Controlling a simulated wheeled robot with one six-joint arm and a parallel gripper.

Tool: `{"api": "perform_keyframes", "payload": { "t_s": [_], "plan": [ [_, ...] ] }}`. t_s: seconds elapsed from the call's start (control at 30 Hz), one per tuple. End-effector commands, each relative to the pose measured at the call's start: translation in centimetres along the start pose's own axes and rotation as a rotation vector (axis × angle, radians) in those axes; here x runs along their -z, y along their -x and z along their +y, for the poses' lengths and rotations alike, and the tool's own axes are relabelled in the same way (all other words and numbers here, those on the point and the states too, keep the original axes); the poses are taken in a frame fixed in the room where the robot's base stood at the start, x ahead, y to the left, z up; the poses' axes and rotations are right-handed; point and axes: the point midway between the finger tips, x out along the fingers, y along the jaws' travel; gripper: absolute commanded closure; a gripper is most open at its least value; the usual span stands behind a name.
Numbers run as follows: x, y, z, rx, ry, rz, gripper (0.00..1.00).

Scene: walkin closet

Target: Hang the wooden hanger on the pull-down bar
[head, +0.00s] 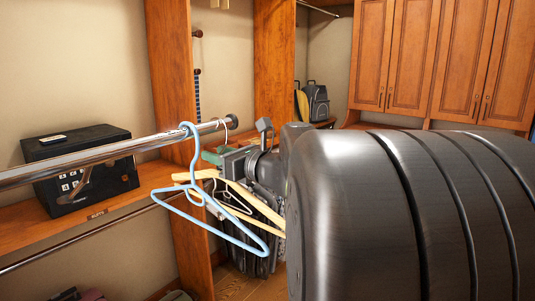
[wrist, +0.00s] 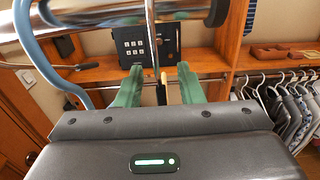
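The wooden hanger (head: 258,203) is pale yellow wood with a metal hook. In the head view it is at the end of the chrome pull-down bar (head: 95,160), its hook beside the bar's dark end knob. In the wrist view the hook wire (wrist: 151,35) rises in front of the bar and its top is out of frame. My gripper (wrist: 160,72) has green fingers, apart, with the wire and a strip of tan wood between them and gaps showing. My arm hides the hanger's right end. I cannot tell for certain whether the hook bears on the bar.
A blue hanger (head: 207,215) hangs on the bar just left of the wooden one. A black safe (head: 105,165) sits on the shelf behind. Clothes on hangers (wrist: 285,110) are at the right of the wrist view. Wooden cabinets (head: 425,60) stand at the back right.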

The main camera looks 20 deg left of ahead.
Motion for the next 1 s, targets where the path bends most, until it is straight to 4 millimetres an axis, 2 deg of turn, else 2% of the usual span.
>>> {"api": "perform_keyframes", "payload": {
  "t_s": [0.17,0.27,0.7,1.0],
  "plan": [
    [0.0,0.3,0.0,0.000,0.000,0.000,0.66],
    [0.1,1.2,-0.1,0.003,0.001,-0.001,0.66],
    [0.2,8.5,-0.1,0.006,0.002,0.000,0.66],
    [0.1,12.3,-0.1,0.004,0.000,0.000,0.66]
  ]
}}
